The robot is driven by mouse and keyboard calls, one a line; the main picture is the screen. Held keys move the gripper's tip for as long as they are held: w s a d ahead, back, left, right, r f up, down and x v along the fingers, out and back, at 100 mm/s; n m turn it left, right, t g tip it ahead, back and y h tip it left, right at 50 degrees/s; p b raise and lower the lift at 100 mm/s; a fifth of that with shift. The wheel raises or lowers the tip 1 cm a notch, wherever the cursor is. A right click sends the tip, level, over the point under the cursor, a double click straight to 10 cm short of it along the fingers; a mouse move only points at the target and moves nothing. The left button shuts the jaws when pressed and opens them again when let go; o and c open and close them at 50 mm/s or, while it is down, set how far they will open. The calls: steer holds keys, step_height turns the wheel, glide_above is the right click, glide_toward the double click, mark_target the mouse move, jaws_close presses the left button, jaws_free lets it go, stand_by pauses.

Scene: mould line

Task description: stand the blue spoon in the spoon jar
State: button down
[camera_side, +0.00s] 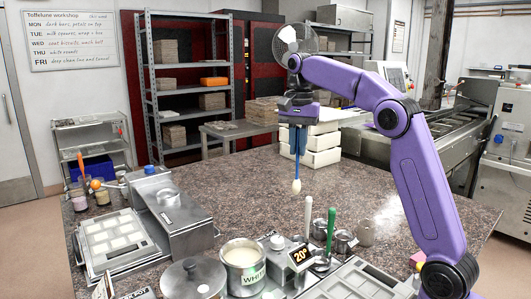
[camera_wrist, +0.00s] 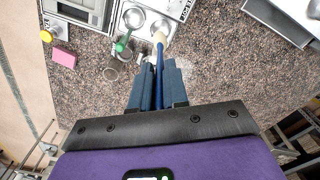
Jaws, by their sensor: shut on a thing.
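My gripper (camera_side: 298,125) is shut on the blue spoon (camera_side: 297,152) by its handle. The spoon hangs nearly upright in the air, its cream-coloured end down, above the stone worktop. In the wrist view the blue spoon (camera_wrist: 159,72) runs out from between the fingers of my gripper (camera_wrist: 159,85). The spoon and this jar are apart.
A green spoon (camera_side: 331,225) and a pale spoon (camera_side: 308,215) stand upright near small steel pots (camera_side: 345,243). A large pot marked WHITE (camera_side: 243,268), a 20° sign (camera_side: 301,255) and moulds (camera_side: 365,285) are at the front. White boxes (camera_side: 322,148) are behind. The middle worktop is clear.

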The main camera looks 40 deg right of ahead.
steer(key=s+d+m, duration=0.2)
steer(key=s+d, duration=0.3)
steer(key=d, duration=0.7)
steer(key=s+d+m, duration=0.2)
steer(key=s+d, duration=0.3)
steer(key=d, duration=0.6)
step_height(320, 180, down, 20)
steer(key=shift+a, duration=0.15)
steer(key=shift+w, duration=0.1)
steer(key=c, duration=1.1)
jaws_free()
steer(key=shift+o, duration=0.2)
steer(key=shift+r, duration=0.1)
